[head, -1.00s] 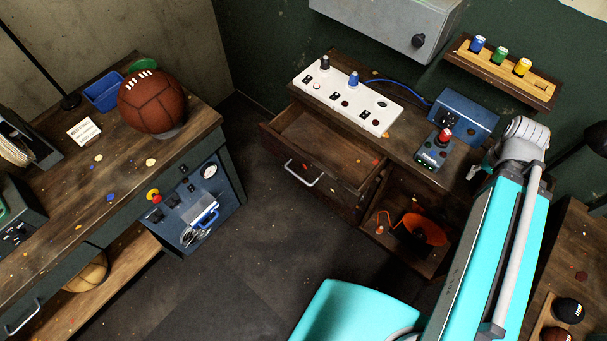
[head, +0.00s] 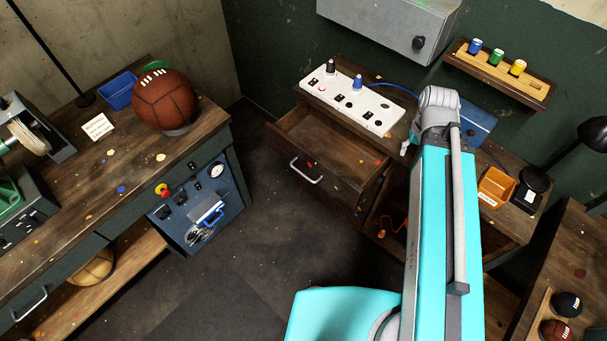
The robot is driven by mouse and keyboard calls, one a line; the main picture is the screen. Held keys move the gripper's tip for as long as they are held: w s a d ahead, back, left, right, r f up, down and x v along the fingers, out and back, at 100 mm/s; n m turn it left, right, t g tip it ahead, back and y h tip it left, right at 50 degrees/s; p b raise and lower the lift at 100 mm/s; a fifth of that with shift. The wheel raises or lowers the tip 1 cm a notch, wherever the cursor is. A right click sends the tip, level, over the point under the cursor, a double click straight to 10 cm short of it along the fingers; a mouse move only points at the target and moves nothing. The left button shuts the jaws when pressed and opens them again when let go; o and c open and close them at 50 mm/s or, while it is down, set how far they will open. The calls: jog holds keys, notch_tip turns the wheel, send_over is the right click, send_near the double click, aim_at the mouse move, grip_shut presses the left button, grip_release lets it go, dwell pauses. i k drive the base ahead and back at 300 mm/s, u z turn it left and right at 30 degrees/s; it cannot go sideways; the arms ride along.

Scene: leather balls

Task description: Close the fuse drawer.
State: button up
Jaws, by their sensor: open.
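The drawer (head: 327,145) is pulled out of the dark wooden bench below the white switch panel. I take it to be the fuse drawer. Its inside shows bare wood, and a pale metal handle (head: 306,172) is on its front. My teal arm rises to the right of the drawer, with its grey joint above the bench top. A small pale part of my arm shows just left of it, right of the drawer and apart from the handle. My gripper's jaws cannot be made out; the arm hides that area.
The white switch panel (head: 358,105) lies on the bench top. An orange bin (head: 495,187) stands at the right. A shelf with coloured cylinders (head: 500,73) hangs on the wall. The left workbench (head: 60,178) carries a basketball (head: 164,100). Open floor (head: 255,235) lies before the drawer.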

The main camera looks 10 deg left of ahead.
aim_at(326, 154)
jog(key=u, duration=0.45)
jog(key=k, duration=0.7)
jog(key=u, duration=0.4)
